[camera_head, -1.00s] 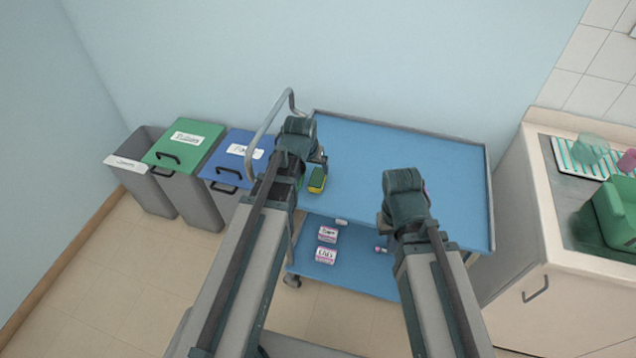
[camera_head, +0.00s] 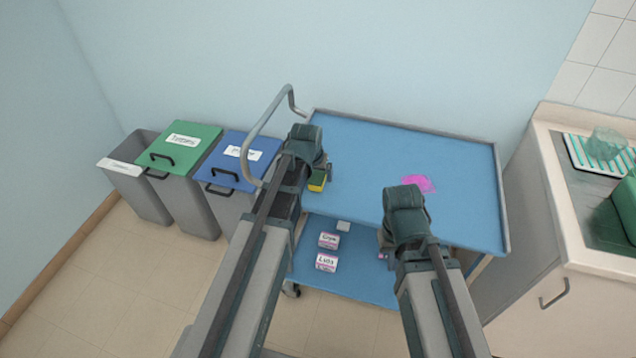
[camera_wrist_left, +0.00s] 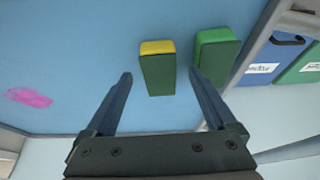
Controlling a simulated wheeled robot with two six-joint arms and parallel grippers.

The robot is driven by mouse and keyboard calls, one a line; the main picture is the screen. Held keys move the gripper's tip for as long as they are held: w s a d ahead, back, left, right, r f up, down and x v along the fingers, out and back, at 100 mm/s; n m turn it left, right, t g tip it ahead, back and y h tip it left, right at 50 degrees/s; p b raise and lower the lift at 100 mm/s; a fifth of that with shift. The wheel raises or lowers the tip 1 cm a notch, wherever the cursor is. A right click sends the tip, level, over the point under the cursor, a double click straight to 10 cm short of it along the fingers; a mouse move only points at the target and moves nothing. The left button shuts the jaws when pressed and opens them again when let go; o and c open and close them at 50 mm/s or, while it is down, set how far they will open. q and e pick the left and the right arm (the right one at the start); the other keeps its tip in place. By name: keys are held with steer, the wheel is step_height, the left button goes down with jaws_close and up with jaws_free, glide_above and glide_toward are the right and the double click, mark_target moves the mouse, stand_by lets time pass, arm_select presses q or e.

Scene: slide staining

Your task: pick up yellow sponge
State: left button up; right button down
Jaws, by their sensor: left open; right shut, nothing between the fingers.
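The yellow sponge (camera_head: 317,184) is a small block, yellow with a dark green layer, on the blue cart top near its left edge. In the left wrist view, the yellow sponge (camera_wrist_left: 157,70) shows its dark green side and yellow end. My left gripper (camera_wrist_left: 161,76) is open, its fingers on either side of the yellow sponge's near end, with gaps on both sides. In the head view, my left gripper (camera_head: 322,168) partly covers the sponge. My right gripper (camera_head: 385,239) is shut and empty over the cart's front edge, its fingers mostly hidden by the wrist.
A green block (camera_wrist_left: 216,52) stands close beside the sponge, near the right finger. A pink patch (camera_head: 419,184) marks the cart top (camera_head: 450,160). The cart's handle (camera_head: 252,135) rises at its left end, beside lidded bins. Labelled boxes (camera_head: 327,262) sit on the lower shelf.

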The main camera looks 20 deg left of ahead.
mark_target(317, 177)
arm_select(q)
steer(key=b+x, duration=0.2)
steer(key=x, duration=0.1)
steer(key=shift+r, duration=0.1)
arm_select(e)
step_height(317, 177, down, 3)
steer(key=shift+r, duration=0.15)
arm_select(q)
steer(key=c, duration=1.4)
arm_select(e)
steer(key=shift+r, duration=0.1)
